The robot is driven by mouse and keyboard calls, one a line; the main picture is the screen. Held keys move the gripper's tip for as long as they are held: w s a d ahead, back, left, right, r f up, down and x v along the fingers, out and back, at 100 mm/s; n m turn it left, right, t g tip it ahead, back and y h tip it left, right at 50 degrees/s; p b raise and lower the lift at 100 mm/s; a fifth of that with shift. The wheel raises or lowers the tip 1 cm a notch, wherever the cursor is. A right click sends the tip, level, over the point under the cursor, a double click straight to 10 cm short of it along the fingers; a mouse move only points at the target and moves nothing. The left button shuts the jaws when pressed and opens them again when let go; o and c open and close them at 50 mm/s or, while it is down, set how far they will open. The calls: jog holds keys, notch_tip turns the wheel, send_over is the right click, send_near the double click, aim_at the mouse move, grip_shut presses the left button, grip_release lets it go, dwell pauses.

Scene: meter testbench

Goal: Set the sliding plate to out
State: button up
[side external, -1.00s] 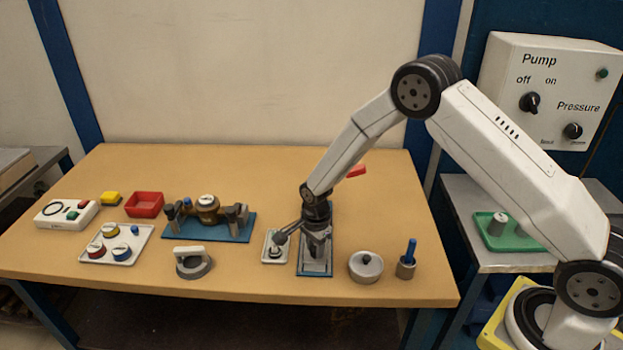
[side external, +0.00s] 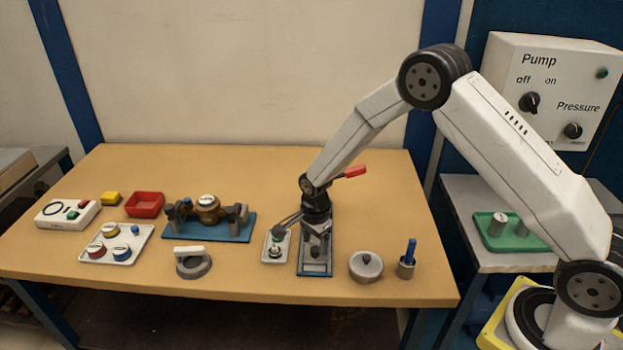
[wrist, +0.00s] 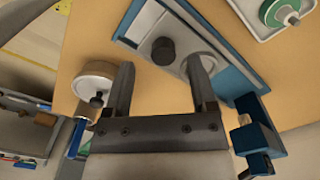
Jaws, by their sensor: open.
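The sliding plate (wrist: 188,45) is a pale strip with a dark round knob (wrist: 163,51), set on a blue base (wrist: 229,80). In the side external view the blue base (side external: 315,273) stands near the front edge of the table, partly hidden by my arm. My gripper (wrist: 160,64) is open and empty, and its fingers point toward the plate with the knob between them in the wrist view. The fingers do not appear to touch the knob; their height above it is unclear. In the side external view my gripper (side external: 316,231) hangs over the base.
A small white plate with a green-ringed knob (side external: 275,248) lies close to the left. A round lidded pot (side external: 365,267) and a blue-handled pin in a holder (side external: 408,259) stand to the right. A red handle (side external: 350,172) shows behind my arm.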

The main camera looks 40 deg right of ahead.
jog(key=shift+r, duration=2.7)
jog(key=shift+s+r, duration=0.1)
jog(key=shift+s+d+r+n, duration=0.1)
jog(key=shift+s+r+n, duration=0.3)
jog(key=shift+n, duration=0.1)
jog(key=s+d+r+n+t, duration=0.1)
jog(key=s+r+n, duration=0.3)
jog(key=s+n, duration=0.4)
jog(key=s+d+r+n+t, duration=0.1)
jog(key=s+r+n, duration=0.3)
jog(key=s+n, duration=0.5)
jog(key=shift+s+d+r+t, duration=0.3)
jog(key=shift+s+d, duration=0.4)
jog(key=shift+s, duration=0.1)
